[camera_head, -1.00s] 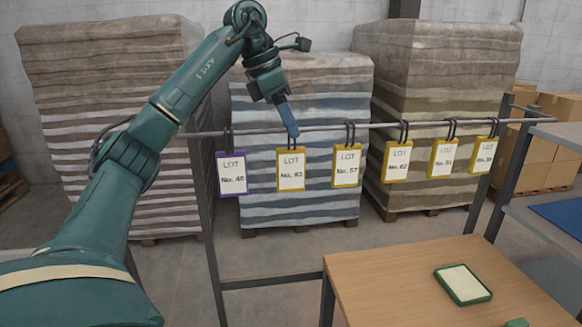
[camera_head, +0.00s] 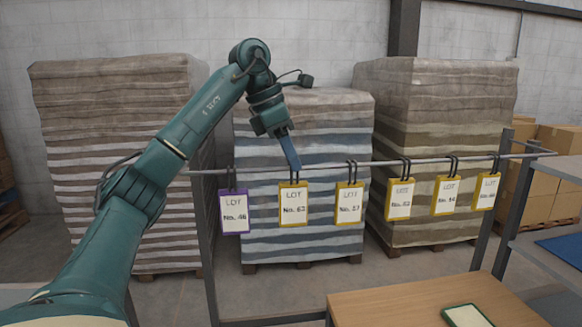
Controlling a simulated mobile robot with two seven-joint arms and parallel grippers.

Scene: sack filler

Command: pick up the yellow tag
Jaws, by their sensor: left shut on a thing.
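Several yellow-framed lot tags hang by dark loops from a grey rail (camera_head: 330,165). The leftmost yellow tag (camera_head: 293,204) hangs directly below my left gripper (camera_head: 294,168). The gripper's blue fingers point down at the top of that tag, at the rail. They are seen edge-on and are shut on this tag at its loop. Another yellow tag (camera_head: 349,204) hangs just to the right. Further yellow tags (camera_head: 399,200), (camera_head: 446,196) and (camera_head: 487,191) hang toward the right end. My right gripper is out of view.
A purple tag (camera_head: 234,212) hangs left of the held tag. Wrapped pallet stacks (camera_head: 300,120) stand behind the rail. A grey shelf (camera_head: 550,172) is at the right.

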